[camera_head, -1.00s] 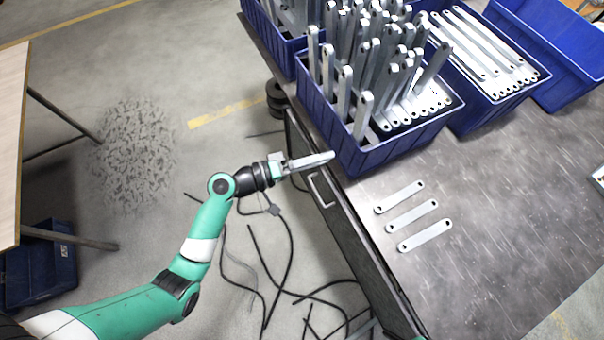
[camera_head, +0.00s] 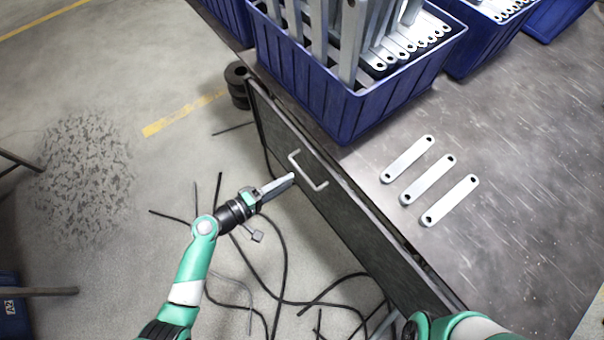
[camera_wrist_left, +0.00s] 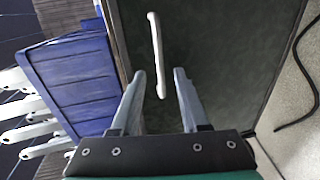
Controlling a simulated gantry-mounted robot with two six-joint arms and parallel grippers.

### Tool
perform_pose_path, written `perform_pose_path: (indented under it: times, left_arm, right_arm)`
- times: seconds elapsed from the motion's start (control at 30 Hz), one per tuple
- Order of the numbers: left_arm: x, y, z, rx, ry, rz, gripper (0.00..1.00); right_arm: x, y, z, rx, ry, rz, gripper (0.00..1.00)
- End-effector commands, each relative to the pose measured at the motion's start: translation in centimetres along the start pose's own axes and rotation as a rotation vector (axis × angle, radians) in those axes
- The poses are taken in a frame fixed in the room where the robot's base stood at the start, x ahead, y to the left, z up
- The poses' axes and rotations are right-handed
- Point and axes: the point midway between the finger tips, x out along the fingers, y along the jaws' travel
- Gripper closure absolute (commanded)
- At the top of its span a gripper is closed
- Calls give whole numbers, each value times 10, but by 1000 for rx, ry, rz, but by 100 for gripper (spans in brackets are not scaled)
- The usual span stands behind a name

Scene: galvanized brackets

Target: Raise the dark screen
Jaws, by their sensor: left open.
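The dark screen (camera_head: 345,205) is a flat, dark panel hanging along the side of the metal table, with a pale bar handle (camera_head: 321,186) near its upper edge. My left gripper (camera_head: 291,179) is just outside the panel, pointing at the handle, apart from it in the head view. In the left wrist view the two fingers (camera_wrist_left: 156,82) are open and empty, and the handle (camera_wrist_left: 157,55) lies ahead, its lower end between the fingertips. The dark screen (camera_wrist_left: 215,50) fills the space behind it. My right gripper is out of frame; only a green-and-white part of that arm shows at the bottom.
A blue bin (camera_head: 335,105) of upright galvanized brackets stands at the table edge above the handle. Several flat brackets (camera_head: 428,180) lie on the table (camera_head: 510,150). Black cables (camera_head: 285,265) lie on the floor below. Dark round weights (camera_head: 238,85) stand near the panel's far end.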

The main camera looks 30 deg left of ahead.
Motion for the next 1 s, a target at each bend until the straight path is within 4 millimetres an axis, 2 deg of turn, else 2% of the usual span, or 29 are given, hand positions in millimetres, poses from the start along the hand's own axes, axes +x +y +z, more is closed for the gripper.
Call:
perform_pose_path:
  times: [0.03,0.1,0.3,0.63,0.9,1.0]
  left_arm:
    - [14,-3,2,2,-5,3,55]
    - [30,-3,1,2,-4,2,55]
    - [59,-2,0,1,-1,1,55]
    - [65,0,0,-1,1,1,55]
    - [65,0,0,0,0,1,100]
    - [65,0,0,0,0,1,100]
  right_arm:
    - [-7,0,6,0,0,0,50]
    - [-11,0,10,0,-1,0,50]
    - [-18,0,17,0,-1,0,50]
    - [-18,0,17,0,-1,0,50]
    - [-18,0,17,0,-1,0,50]
    - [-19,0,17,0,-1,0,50]
